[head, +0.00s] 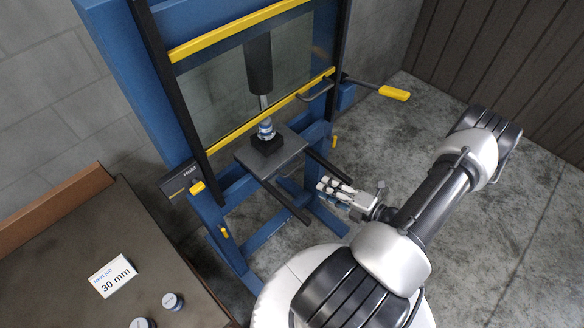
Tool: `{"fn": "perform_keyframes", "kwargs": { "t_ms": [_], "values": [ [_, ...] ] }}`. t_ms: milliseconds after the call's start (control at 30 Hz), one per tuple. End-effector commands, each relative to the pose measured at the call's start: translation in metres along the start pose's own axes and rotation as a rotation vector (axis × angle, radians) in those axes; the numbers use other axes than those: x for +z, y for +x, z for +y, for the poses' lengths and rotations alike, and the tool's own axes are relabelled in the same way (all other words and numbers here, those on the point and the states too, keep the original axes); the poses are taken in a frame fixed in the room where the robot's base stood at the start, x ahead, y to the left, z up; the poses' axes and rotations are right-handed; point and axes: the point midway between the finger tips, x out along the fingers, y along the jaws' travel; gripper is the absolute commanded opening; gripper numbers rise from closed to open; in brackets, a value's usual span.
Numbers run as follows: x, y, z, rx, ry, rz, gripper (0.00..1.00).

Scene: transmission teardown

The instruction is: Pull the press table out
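The press table (287,158) is a dark grey plate in the blue press frame (133,75), below the lower yellow bar of the clear guard. Two dark bars stick out in front of it, towards me. A dark block on the table carries a small blue and silver part (266,130). The dark press ram (258,68) points down above that part. My gripper (322,186) is in front of the table, near the end of its right bar. I cannot tell whether it touches the bar. The fingers are small here and their opening is unclear.
The clear guard (220,90) has yellow bars and dark side rails. A lever with a yellow grip (394,93) sticks out at right. A bench (60,255) at lower left carries a "30 mm" card (113,276) and two small round parts (173,301). Floor at right is clear.

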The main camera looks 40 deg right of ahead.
Motion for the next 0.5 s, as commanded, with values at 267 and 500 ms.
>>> {"fn": "perform_keyframes", "kwargs": {
  "t_ms": [267, 500],
  "values": [
    [0.002, -0.005, -0.026, 0.018, 0.138, -0.110, 0.29],
    [0.005, 0.036, -0.026, 0.017, 0.133, -0.101, 0.29]
  ]
}}
